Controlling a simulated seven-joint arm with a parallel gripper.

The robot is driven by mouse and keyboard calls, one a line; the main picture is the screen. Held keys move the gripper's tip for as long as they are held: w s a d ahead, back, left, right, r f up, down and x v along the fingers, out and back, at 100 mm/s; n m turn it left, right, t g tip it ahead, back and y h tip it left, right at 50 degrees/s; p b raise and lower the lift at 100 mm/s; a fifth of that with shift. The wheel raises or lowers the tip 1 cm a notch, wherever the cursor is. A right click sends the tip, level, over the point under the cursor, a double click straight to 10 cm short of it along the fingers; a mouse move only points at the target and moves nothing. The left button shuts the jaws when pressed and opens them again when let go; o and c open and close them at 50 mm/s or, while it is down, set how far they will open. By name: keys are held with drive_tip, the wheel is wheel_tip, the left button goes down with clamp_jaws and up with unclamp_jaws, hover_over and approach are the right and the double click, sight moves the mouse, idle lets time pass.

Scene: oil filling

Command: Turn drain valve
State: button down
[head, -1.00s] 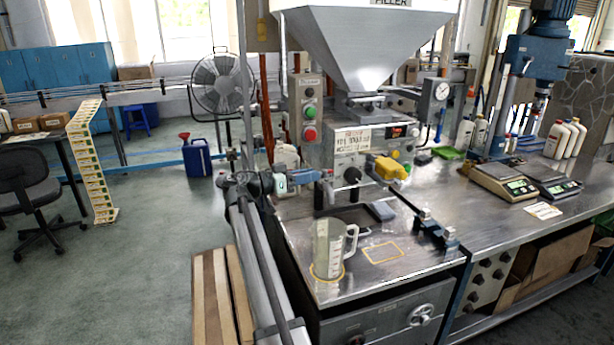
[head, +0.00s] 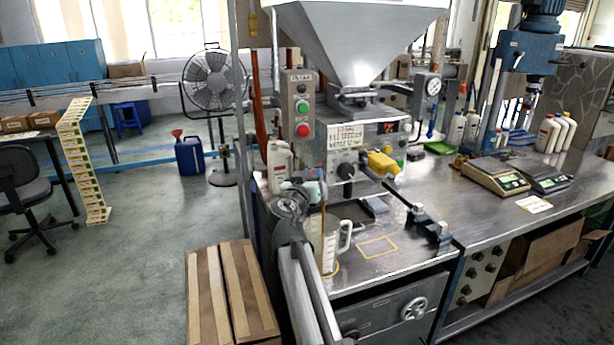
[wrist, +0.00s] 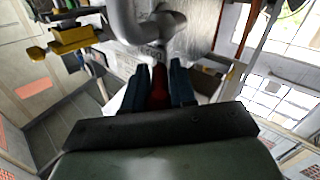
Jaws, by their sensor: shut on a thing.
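In the wrist view my gripper (wrist: 168,70) is shut on a red handle (wrist: 159,84), which I take for the drain valve's. A thick grey pipe (wrist: 150,30) curves just beyond it. In the head view my wrist hides the fingers and the handle, at the left side of the filler (head: 346,140). A thin amber stream (head: 323,212) runs down beside my wrist towards the clear measuring jug (head: 331,246). The jug stands upright on the bench, partly hidden by my arm. I cannot tell the oil level in it.
A yellow block (head: 383,163) and a dark lever clamp (head: 430,225) are right of the jug. A white bottle (head: 279,165) stands behind my wrist. Cardboard boxes (head: 232,290) lie left of my arm.

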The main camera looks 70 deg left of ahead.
drive_tip(key=shift+w+d+n+g+y, duration=0.15)
drive_tip(key=shift+w+n+g+y, duration=0.1)
drive_tip(key=shift+n+g+y, duration=0.4)
drive_tip(key=shift+w+d+n+g+y, duration=0.15)
drive_tip(key=shift+w+n+g+y, duration=0.2)
drive_tip(key=shift+g, duration=0.4)
drive_tip(key=shift+w+n+g+y, duration=0.1)
drive_tip(key=shift+n+g+y, duration=0.3)
drive_tip(key=shift+n+g, duration=0.5)
drive_tip(key=c, duration=1.1)
unclamp_jaws()
drive_tip(key=shift+d, duration=0.2)
drive_tip(key=v, duration=1.3)
drive_tip(key=shift+d, duration=0.3)
